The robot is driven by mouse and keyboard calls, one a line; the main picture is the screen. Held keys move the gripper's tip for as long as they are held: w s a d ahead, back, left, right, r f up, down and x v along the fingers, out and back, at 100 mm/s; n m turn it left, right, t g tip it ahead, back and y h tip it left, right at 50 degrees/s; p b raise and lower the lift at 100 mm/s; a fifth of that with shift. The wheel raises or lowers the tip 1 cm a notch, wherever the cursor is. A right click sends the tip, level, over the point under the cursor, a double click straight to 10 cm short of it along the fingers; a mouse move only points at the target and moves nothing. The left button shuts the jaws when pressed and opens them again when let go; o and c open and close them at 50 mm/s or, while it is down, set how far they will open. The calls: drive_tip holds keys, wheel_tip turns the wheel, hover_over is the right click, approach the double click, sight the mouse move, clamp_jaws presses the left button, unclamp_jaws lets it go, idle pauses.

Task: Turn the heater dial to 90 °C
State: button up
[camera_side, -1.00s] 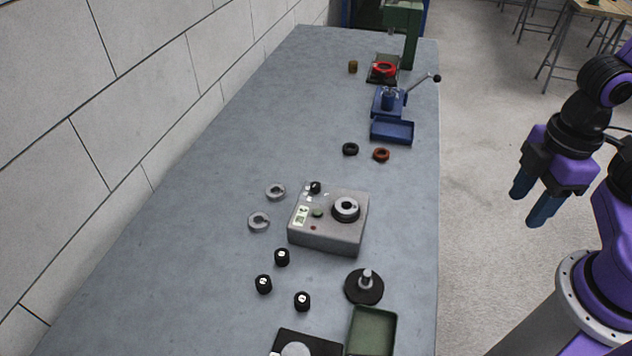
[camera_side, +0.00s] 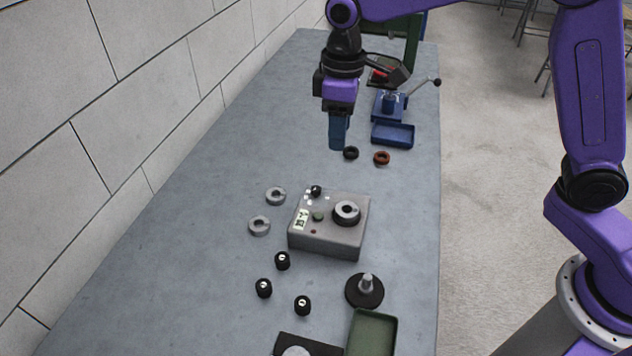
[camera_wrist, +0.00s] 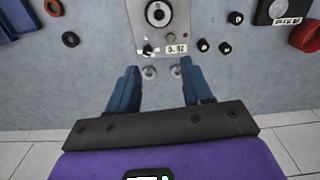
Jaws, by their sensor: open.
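The grey heater box (camera_side: 327,242) stands in the middle of the bench. A small black dial (camera_side: 316,190) sits at its back left corner among white marks, too small to read. The box also carries a silver ring in a black seat (camera_side: 346,212), a green button (camera_side: 318,216) and a pale label. In the wrist view the box (camera_wrist: 146,40) is at the top, with the dial (camera_wrist: 148,49) near its lower left edge. My gripper (camera_side: 338,147) is above the bench, beyond and above the box, pointing down. In the wrist view its blue fingers (camera_wrist: 155,88) are apart and empty.
Two grey rings (camera_side: 275,196) lie left of the box. Several black knobs (camera_side: 282,261) and a black disc with a post (camera_side: 365,290) lie nearer. A green tray (camera_side: 371,335) is in front. A blue press (camera_side: 389,105) and blue tray (camera_side: 393,135) stand behind.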

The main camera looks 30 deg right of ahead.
approach(316, 188)
drive_tip(key=shift+m, duration=0.4)
wheel_tip(316, 188, down, 8)
drive_tip(key=shift+f, duration=0.2)
idle(0.4)
clamp_jaws()
